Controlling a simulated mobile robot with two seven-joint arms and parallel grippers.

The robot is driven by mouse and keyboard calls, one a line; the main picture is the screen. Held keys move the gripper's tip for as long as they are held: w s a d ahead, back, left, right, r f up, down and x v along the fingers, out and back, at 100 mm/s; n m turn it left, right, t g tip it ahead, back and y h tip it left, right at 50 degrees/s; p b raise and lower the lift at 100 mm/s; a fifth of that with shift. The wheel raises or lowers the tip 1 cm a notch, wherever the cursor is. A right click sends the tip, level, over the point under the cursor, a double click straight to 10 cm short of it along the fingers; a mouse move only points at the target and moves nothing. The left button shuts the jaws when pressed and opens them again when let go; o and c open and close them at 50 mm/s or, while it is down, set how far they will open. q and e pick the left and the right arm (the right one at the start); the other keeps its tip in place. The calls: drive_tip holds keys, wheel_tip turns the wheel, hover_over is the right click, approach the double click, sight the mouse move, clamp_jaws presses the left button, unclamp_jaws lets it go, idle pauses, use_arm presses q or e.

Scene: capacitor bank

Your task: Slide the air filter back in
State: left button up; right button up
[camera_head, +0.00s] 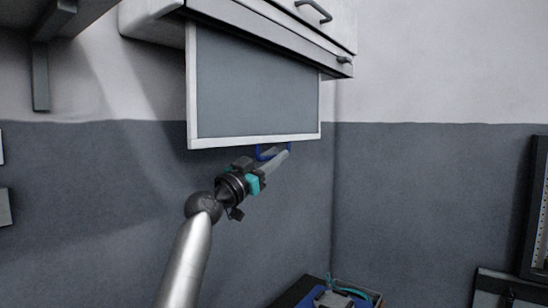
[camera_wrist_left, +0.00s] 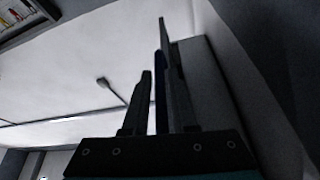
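The air filter (camera_head: 262,92) is a grey panel in a white frame. It hangs upright below the front of the white wall cabinet, its upper edge hidden at the cabinet's underside. A blue handle (camera_head: 262,154) sits under its lower edge. My left gripper (camera_head: 281,156) is at this handle, just below the filter, and partly covers it. In the left wrist view its two fingers (camera_wrist_left: 155,85) stand apart, with a thin dark blue strip and a light gap between them. I cannot tell whether they touch the handle. My right gripper is not in view.
The white cabinet (camera_head: 265,27) with dark handles is on the wall above. A blue-and-dark tray (camera_head: 310,298) with items is at the bottom. A dark panel (camera_head: 540,205) stands at the right edge. The grey wall around the filter is clear.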

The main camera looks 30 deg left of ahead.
use_arm(q)
clamp_jaws()
idle(1.0)
